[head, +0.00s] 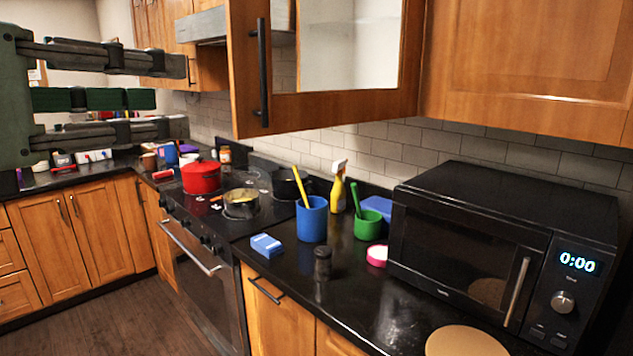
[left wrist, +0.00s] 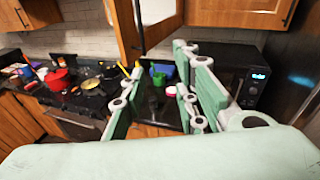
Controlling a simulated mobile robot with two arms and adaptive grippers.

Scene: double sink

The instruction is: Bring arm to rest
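My left gripper (head: 170,97) is at the upper left of the head view, raised in the air in front of the far counter. Its two fingers stand apart, with nothing between them. In the left wrist view the gripper (left wrist: 158,65) also shows spread green-padded fingers, with the counter seen through the gap. My right arm and right gripper are in neither view.
A wooden upper cabinet with a black handle (head: 262,72) juts over the counter. Below are a blue cup (head: 312,219), green cup (head: 368,224), yellow spray bottle (head: 338,190) and black microwave (head: 470,255). A red pot (head: 201,178) and a pan (head: 241,205) are on the stove.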

